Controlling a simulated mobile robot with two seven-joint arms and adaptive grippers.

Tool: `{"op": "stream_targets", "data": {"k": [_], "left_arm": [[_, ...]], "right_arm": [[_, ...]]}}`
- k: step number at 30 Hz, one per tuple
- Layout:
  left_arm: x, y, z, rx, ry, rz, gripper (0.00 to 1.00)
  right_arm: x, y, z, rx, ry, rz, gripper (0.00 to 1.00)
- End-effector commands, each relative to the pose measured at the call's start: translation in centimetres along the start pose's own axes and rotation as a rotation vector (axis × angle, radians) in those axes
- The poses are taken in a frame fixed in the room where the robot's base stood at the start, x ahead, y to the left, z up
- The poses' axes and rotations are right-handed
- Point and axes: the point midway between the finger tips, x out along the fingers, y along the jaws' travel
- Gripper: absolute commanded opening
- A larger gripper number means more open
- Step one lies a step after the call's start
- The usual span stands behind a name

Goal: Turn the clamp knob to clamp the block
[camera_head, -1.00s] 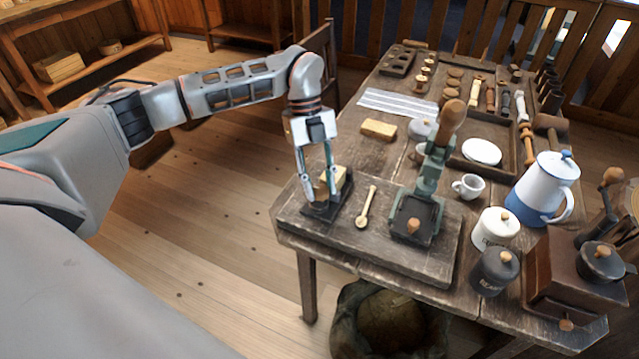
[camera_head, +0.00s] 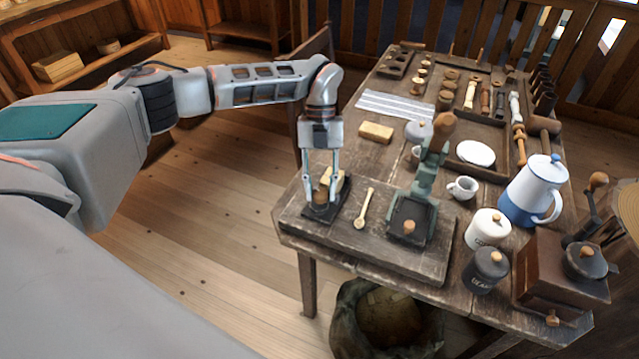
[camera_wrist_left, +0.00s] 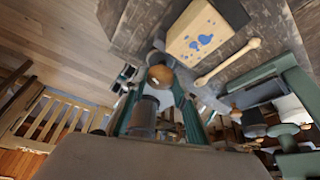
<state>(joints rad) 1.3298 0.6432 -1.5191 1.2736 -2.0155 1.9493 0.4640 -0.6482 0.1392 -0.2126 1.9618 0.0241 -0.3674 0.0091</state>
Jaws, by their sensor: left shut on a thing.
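The clamp has a dark base (camera_head: 343,188) near the left end of the table. A pale yellow block (camera_head: 335,178) sits on it, and in the left wrist view the block (camera_wrist_left: 203,36) shows blue marks. The brown rounded clamp knob (camera_head: 321,197) is beside the block, on the near side. My left gripper (camera_head: 321,201) points down and is shut on the knob, one finger on each side. The knob (camera_wrist_left: 159,76) also shows between the fingers in the left wrist view. Whether the clamp's jaw presses the block cannot be told. My right gripper is not in view.
A wooden spoon (camera_head: 365,209) lies just right of the clamp. Beyond it stands a green press (camera_head: 423,187) with a wooden handle. A yellow-brown bar (camera_head: 376,133) lies behind. Jars, a mug and a blue-white pot (camera_head: 534,192) crowd the right side.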

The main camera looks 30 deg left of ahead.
Motion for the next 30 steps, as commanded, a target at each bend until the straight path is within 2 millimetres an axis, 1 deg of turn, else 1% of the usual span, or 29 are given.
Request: {"op": "stream_targets", "data": {"k": [3,9,21,22,23,30], "left_arm": [[-0.16,-0.04,-0.01,0.043,-0.002,0.018,0.07],[-0.02,-0.07,0.00,0.083,-0.001,0.034,0.07],[0.06,-0.06,0.03,0.089,-0.001,0.036,0.07],[0.06,-0.06,0.03,0.089,-0.001,0.036,0.34],[0.06,-0.06,0.03,0.089,-0.001,0.036,0.35],[0.04,-0.06,0.01,0.088,0.000,0.036,0.35]], "right_arm": [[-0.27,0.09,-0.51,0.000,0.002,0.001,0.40],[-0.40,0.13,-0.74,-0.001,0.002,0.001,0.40],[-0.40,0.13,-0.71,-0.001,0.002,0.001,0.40],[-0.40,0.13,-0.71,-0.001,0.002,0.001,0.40],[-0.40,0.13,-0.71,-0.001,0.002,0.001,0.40],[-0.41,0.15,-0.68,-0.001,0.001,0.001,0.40]]}}
